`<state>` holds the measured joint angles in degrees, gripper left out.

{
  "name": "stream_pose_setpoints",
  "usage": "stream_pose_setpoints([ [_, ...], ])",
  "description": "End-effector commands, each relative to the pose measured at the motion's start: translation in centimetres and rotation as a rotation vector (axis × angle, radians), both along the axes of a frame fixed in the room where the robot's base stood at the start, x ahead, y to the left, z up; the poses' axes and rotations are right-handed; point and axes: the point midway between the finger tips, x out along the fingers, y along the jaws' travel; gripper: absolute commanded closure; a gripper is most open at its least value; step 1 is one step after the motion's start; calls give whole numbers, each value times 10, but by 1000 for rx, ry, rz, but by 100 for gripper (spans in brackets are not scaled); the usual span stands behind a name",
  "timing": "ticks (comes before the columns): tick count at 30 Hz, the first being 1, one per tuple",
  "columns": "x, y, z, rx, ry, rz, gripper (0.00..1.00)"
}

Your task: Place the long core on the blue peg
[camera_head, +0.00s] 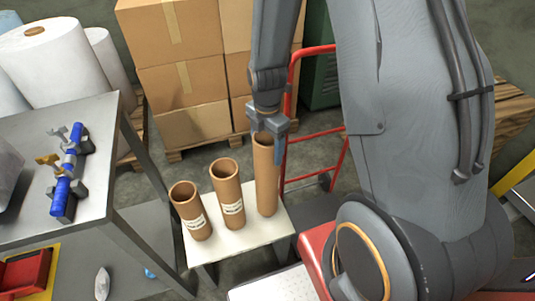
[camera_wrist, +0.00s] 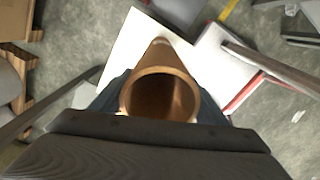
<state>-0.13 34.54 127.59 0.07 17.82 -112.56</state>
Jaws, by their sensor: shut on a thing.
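The long core (camera_head: 266,180) is a tall brown cardboard tube, upright over the right end of a small white stand (camera_head: 240,245). I cannot tell whether its base touches the stand. My gripper (camera_head: 268,138) reaches down from above and is shut on the core's top rim. In the wrist view the core's open mouth (camera_wrist: 160,97) sits between my jaws. A middle core (camera_head: 227,195) and a shorter core (camera_head: 190,212), both with white labels, stand to its left. A blue fixture (camera_head: 64,190) with grey and yellowish parts is on the left table; which part is the peg is unclear.
Stacked cardboard boxes (camera_head: 180,75) stand behind the cores. A red hand-truck frame (camera_head: 320,138) is close to the right. My arm hides much of the right side.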

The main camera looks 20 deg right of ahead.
Motion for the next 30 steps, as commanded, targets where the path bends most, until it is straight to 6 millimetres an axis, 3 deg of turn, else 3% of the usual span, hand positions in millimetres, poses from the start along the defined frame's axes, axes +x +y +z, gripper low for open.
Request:
stream_pose_setpoints([
  [6,-1,-1,-24,0,2,-3,75],
  [19,0,-1,-30,0,0,-2,75],
  [20,0,-1,-30,0,0,-2,30],
  [21,0,-1,-30,0,0,-2,24],
  [23,0,-1,-29,0,0,-2,13],
  [30,0,-1,-29,0,0,-2,13],
])
